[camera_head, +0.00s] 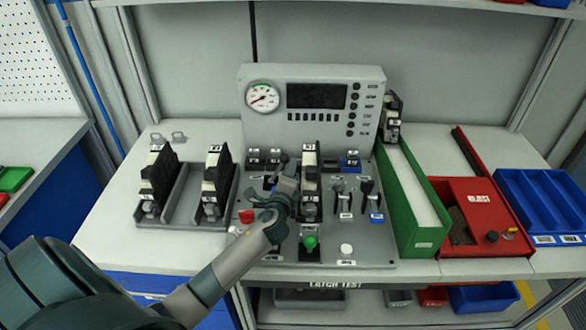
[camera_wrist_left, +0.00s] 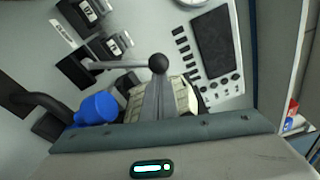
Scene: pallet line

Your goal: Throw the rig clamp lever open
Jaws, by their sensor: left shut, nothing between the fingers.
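A lever with a black ball knob (camera_head: 284,158) stands on the grey test panel (camera_head: 350,252), beside a black-and-cream unit (camera_head: 310,165). In the left wrist view the lever's metal rod (camera_wrist_left: 120,65) runs from a dark slotted base to the ball knob (camera_wrist_left: 158,63). My left gripper (camera_head: 287,182) is over the panel just in front of the lever. Its fingers (camera_wrist_left: 159,95) are shut and empty, with their tips close to the knob; whether they touch it I cannot tell. The cream unit (camera_wrist_left: 185,97) is partly hidden behind the fingers. My right gripper is not in view.
A gauge-and-screen console (camera_head: 316,96) rises behind the panel. Two similar units stand in a grey tray (camera_head: 183,190) at left. A green bin (camera_head: 425,235), red bin (camera_head: 455,190) and blue tray (camera_head: 535,200) are at right. A blue knob (camera_wrist_left: 98,108) is near the fingers.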

